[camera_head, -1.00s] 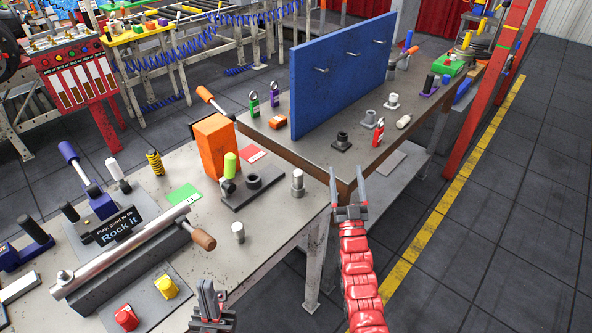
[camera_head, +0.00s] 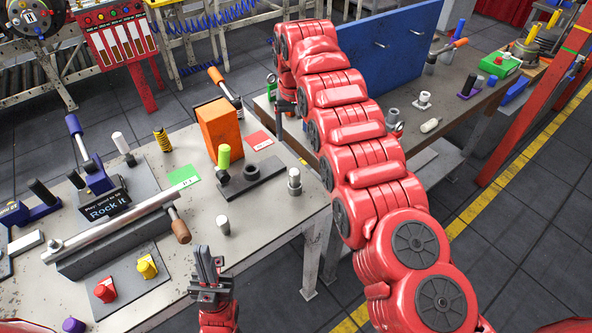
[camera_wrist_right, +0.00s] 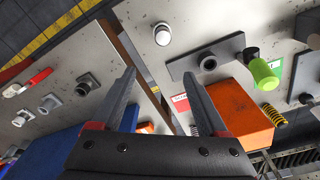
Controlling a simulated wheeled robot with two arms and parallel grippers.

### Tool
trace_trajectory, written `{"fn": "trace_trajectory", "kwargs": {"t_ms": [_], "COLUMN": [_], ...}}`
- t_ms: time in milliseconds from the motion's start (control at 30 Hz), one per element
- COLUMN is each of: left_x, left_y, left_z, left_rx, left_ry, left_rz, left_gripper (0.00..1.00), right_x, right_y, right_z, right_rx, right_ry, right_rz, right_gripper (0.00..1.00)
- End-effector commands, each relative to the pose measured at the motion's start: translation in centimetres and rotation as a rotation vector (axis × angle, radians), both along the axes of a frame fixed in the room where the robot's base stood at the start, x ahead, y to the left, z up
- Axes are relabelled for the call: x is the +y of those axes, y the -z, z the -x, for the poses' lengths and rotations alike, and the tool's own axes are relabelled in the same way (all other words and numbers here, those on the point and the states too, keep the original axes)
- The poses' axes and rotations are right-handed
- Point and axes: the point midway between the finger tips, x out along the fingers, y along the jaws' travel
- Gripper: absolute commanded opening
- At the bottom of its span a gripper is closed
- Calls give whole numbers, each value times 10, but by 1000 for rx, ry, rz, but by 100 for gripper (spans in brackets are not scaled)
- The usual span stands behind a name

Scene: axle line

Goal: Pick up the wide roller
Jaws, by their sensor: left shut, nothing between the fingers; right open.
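A stepped silver roller (camera_head: 294,182) stands upright near the right edge of the near bench; its pale round top also shows in the right wrist view (camera_wrist_right: 163,33). A smaller pale cylinder (camera_head: 223,225) stands nearer the front. I cannot tell for certain which one is the wide roller. My left gripper (camera_head: 208,262) is shut and empty, at the bench's front edge near the smaller cylinder. My right gripper (camera_wrist_right: 163,95) is open and empty, with the silver roller beyond its fingertips in the wrist view. In the head view its fingers are largely hidden by my arm.
A dark plate with a black ring (camera_head: 250,172) and a green cylinder (camera_head: 223,157) lies left of the silver roller, before an orange block (camera_head: 219,129). A blue panel (camera_head: 390,50) stands on the far bench.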

Motion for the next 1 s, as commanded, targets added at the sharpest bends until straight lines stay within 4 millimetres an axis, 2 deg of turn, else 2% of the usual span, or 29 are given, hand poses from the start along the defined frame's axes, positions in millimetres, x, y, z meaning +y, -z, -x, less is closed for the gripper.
{"fn": "trace_trajectory", "kwargs": {"t_ms": [67,167,433,567,667,1000], "left_x": [0,0,0,0,0,0], "left_y": [0,8,59,73,60,48], "left_z": [0,0,0,0,0,0], "left_rx": [0,0,0,0,0,0], "left_ry": [0,0,0,0,0,0], "left_rz": [0,0,0,0,0,0], "left_gripper": [0,0,0,0,0,0], "right_x": [-1,-1,-3,-4,-2,-4], "right_y": [-11,-8,45,67,69,104], "right_z": [14,22,21,19,20,20], "right_rx": [44,71,70,66,69,69], "right_ry": [-2,-1,-1,-1,-3,-2], "right_rz": [13,21,21,21,20,20], "right_gripper": [76,76,76,76,76,76]}}
